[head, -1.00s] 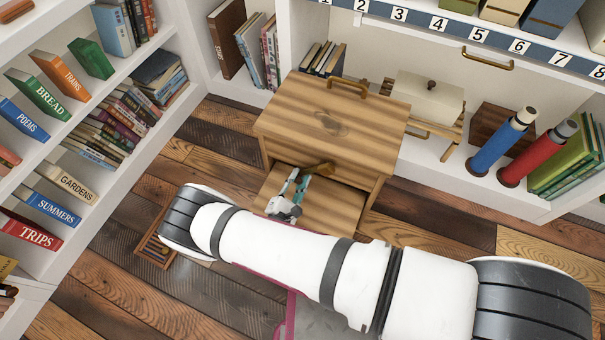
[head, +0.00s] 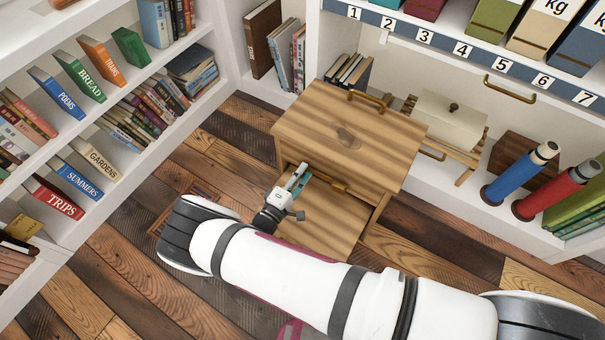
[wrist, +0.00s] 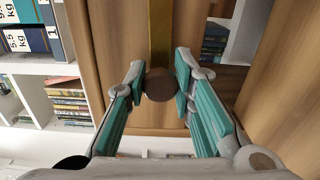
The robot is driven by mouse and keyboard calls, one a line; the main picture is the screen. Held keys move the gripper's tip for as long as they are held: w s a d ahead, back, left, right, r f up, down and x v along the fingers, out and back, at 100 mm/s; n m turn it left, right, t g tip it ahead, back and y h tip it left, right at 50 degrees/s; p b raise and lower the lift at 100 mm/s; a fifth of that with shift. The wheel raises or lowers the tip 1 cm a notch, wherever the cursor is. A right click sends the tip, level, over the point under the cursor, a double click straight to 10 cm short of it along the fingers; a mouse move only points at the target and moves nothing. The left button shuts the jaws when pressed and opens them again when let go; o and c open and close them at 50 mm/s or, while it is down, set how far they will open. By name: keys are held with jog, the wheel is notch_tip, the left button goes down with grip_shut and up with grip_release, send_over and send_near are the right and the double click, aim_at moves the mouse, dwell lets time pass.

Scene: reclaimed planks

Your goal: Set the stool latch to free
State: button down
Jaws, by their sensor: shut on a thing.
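The wooden step stool (head: 350,128) stands on the plank floor in the head view, with a brass handle (head: 367,100) on its top. A brass latch bar (head: 328,179) lies at its front, above the lower step (head: 330,222), roughly in line with the front edge. In the wrist view the bar (wrist: 160,35) runs up the middle and ends in a dark round knob (wrist: 159,84). My gripper (head: 301,174) is at the bar's left end. In the wrist view my gripper (wrist: 160,86) has its teal fingers shut on the knob.
Bookshelves (head: 150,110) stand on the left. A floor grate (head: 190,205) lies left of my gripper. Bare floor shows right of the stool.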

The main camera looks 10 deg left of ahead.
jog(key=shift+r+m, duration=0.2)
jog(key=shift+m, duration=0.2)
jog(key=c, duration=1.4)
grip_release()
jog(key=shift+o, duration=0.2)
jog(key=v, duration=1.2)
jog(key=shift+r, duration=0.1)
